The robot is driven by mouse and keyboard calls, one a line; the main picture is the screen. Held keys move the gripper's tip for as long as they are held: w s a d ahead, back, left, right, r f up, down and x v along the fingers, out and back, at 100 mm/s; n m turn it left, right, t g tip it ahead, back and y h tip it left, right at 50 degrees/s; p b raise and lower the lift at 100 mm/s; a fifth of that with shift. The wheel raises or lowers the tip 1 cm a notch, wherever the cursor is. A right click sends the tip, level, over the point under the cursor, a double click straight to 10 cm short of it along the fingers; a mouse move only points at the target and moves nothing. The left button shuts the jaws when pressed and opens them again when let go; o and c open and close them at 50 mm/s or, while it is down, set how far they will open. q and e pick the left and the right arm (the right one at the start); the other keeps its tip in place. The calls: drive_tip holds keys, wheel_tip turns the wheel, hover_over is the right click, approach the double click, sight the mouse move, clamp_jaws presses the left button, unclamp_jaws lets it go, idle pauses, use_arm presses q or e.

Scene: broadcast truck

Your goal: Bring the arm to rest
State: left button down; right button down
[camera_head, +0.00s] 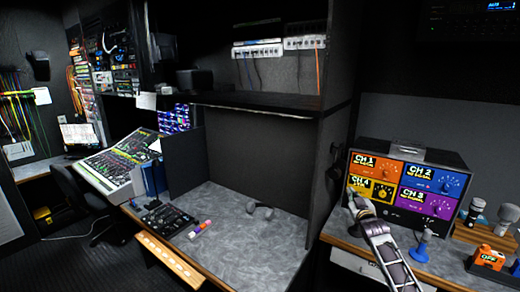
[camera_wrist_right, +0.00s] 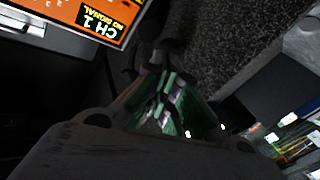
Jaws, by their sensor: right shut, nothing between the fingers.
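My right arm (camera_head: 388,252) reaches up from the lower right in the head view. Its gripper (camera_head: 353,192) is at the front left of the channel box (camera_head: 408,218), overlapping the edge of the yellow CH 4 panel (camera_head: 384,193). I cannot tell whether it touches the box. In the wrist view the right gripper (camera_wrist_right: 165,85) is dark, shut and empty, and the orange CH 1 panel (camera_wrist_right: 85,14) shows upside down at the upper left. My left gripper is in neither view.
A dark partition (camera_head: 325,150) stands to the left. The grey desk (camera_head: 245,245) beyond it has free room around a headset (camera_head: 263,209) and markers (camera_head: 200,228).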

drive_tip(key=s+a+f+g, duration=0.25)
drive_tip(key=s+f, duration=0.65)
drive_tip(key=f, duration=0.8)
drive_tip(key=s+a+f+g, duration=0.1)
drive_tip(key=s+f+g, duration=0.2)
drive_tip(key=s+f, duration=1)
drive_tip(key=s+a+f+g, duration=0.25)
drive_tip(key=s+f, duration=0.25)
drive_tip(key=f, duration=1.6)
drive_tip(key=s+a+f+g, duration=0.1)
drive_tip(key=s+f+g, duration=0.1)
drive_tip(key=s+f, duration=0.45)
drive_tip(key=s+a+f+g+y, duration=0.1)
drive_tip(key=s+f, duration=0.3)
drive_tip(key=s, duration=0.6)
drive_tip(key=s+a+f+g, duration=0.1)
drive_tip(key=s+f+g, duration=0.1)
drive_tip(key=s+f, duration=0.45)
drive_tip(key=s+a+f+g, duration=0.1)
drive_tip(key=s+f+g, duration=0.1)
drive_tip(key=s, duration=1.1)
drive_tip(key=s+a+f+g, duration=0.1)
drive_tip(key=s+a+f, duration=0.1)
drive_tip(key=s, duration=1.1)
drive_tip(key=shift+s+a+f+m+g+b, duration=0.2)
drive_tip(key=shift+s+f+m+g+b, duration=0.15)
drive_tip(key=shift+f+m+g+b, duration=0.15)
drive_tip(key=shift+w, duration=0.15)
